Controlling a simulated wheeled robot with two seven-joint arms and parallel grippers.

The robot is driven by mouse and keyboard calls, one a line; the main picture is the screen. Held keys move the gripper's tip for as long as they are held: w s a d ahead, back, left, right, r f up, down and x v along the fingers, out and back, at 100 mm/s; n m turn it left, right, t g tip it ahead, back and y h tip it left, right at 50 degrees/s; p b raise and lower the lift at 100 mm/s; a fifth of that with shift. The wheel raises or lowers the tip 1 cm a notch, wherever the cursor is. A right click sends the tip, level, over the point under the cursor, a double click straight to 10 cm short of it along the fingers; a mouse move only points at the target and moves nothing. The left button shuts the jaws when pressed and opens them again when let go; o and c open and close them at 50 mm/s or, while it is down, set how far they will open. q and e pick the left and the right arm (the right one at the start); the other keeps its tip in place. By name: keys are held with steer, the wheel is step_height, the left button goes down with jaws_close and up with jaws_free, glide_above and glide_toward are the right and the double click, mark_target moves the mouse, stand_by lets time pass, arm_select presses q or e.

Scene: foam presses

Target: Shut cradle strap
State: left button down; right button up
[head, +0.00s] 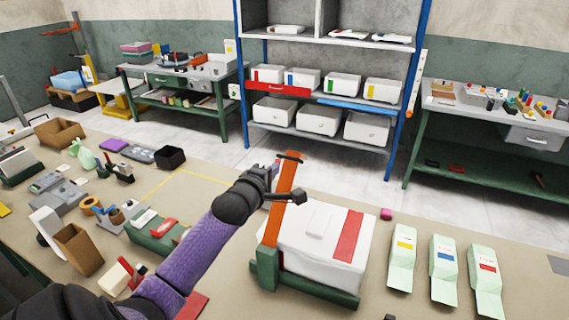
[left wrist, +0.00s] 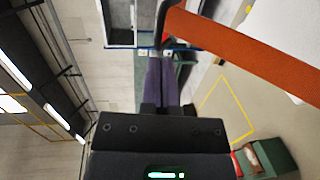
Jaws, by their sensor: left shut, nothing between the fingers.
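The cradle (head: 318,290) is a green base on the bench with a white foam block with a red stripe (head: 312,245) lying in it. Its orange strap (head: 284,200) stands up, tilted slightly, from a green post at the cradle's left end, with a dark bar at its top. The strap is raised and not across the block. My left gripper (head: 280,195) is shut and empty at the strap's upper part; whether it touches cannot be told. The strap also crosses the upper right of the left wrist view (left wrist: 250,50). My right gripper is not in view.
A green tray (head: 158,232) and an open cardboard box (head: 78,250) stand left. A shelf rack (head: 320,97) stands behind the bench.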

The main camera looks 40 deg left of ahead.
mark_target(287, 158)
arm_select(q)
steer(key=shift+b+x, duration=0.3)
steer(key=shift+x, duration=2.35)
